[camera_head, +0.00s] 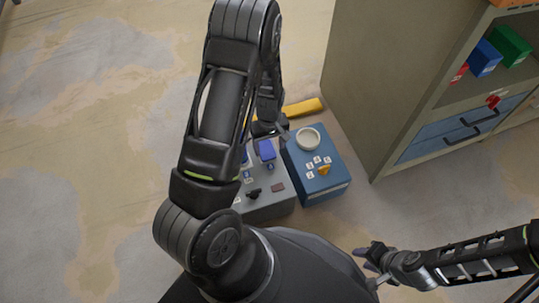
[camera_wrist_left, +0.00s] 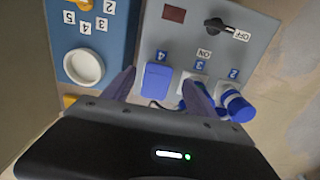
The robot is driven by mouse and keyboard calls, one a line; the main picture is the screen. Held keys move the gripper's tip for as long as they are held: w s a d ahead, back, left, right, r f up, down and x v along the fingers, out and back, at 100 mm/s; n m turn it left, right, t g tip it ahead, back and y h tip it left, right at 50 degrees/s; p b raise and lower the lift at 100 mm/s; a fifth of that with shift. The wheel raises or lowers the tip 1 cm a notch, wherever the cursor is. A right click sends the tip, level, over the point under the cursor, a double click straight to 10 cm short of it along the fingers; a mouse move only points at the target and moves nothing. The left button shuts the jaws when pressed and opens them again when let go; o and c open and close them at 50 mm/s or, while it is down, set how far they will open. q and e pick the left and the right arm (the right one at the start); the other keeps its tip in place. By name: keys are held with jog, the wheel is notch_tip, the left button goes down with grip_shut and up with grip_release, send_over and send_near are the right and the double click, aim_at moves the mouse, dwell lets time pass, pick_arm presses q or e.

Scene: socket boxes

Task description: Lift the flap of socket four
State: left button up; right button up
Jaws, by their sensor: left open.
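The grey socket box (camera_head: 272,205) stands on the floor beside a blue box. In the left wrist view, socket four's blue flap (camera_wrist_left: 157,80) lies closed on the grey panel (camera_wrist_left: 185,35), below a label reading 4. The flap also shows in the head view (camera_head: 266,150). My left gripper (camera_wrist_left: 160,84) is open, with one finger on each side of the flap; whether they touch it I cannot tell. In the head view my left gripper (camera_head: 268,129) is partly hidden by its arm. My right gripper (camera_head: 372,256) is at the lower right, away from the boxes.
Socket three is partly hidden behind a finger. Socket two holds a blue cylindrical part (camera_wrist_left: 235,105). A black switch (camera_wrist_left: 218,26) is on the panel. The blue box (camera_head: 330,188) has a white round socket (camera_head: 307,139). A cabinet (camera_head: 385,75) stands to the right.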

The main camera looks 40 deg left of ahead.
aim_at(270, 158)
pick_arm(q)
notch_tip(270, 158, down, 6)
jog(key=shift+r+b, duration=0.1)
jog(key=shift+b, duration=0.95)
jog(key=shift+c, duration=0.5)
grip_shut()
